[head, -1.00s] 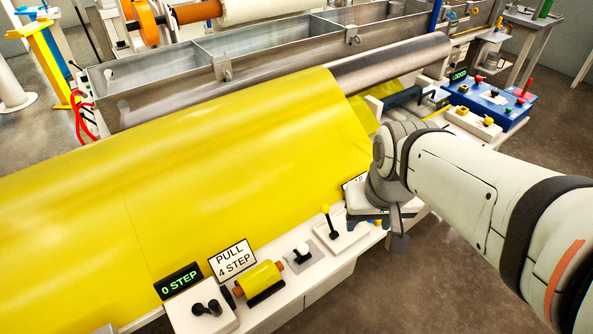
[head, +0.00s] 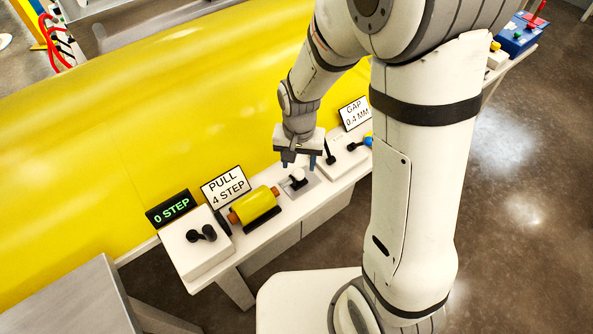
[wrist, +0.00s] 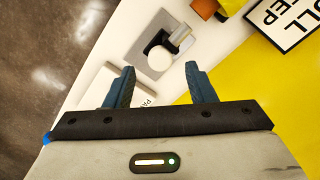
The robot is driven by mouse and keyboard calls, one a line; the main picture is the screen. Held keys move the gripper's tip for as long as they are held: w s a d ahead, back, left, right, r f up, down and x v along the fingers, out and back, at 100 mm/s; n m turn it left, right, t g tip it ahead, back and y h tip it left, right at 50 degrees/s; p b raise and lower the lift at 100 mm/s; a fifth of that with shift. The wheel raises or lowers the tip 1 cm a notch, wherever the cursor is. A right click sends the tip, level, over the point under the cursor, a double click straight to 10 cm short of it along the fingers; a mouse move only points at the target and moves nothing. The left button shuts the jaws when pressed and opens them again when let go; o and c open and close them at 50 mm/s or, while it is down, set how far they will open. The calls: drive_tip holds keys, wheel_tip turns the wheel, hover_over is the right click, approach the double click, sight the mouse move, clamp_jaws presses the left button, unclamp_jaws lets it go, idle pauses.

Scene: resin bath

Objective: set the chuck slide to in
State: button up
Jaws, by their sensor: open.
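The chuck slide appears to be the white ball knob (head: 298,175) on a grey slotted plate (head: 308,187), on the white bench ledge. In the wrist view the knob (wrist: 160,58) stands by a dark slot in the plate (wrist: 139,46), with a grey metal block beside it. I cannot read any in or out marking. My gripper (head: 299,162) is open and empty, pointing down just above and behind the knob. In the wrist view the knob lies just ahead of the gap between the blue fingertips (wrist: 160,72), apart from both.
A yellow roll (head: 255,208) and the "PULL 4 STEP" sign (head: 224,187) are left of the plate. Farther left are a "0 STEP" display (head: 170,209) and a black-knobbed box (head: 199,262). A lever panel (head: 345,160) stands close to the right. The large yellow sheet (head: 130,150) lies behind.

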sight(299, 172)
wheel_tip(299, 172, down, 6)
drive_tip(key=shift+r, duration=0.15)
drive_tip(key=shift+c, duration=0.3)
clamp_jaws()
idle(0.4)
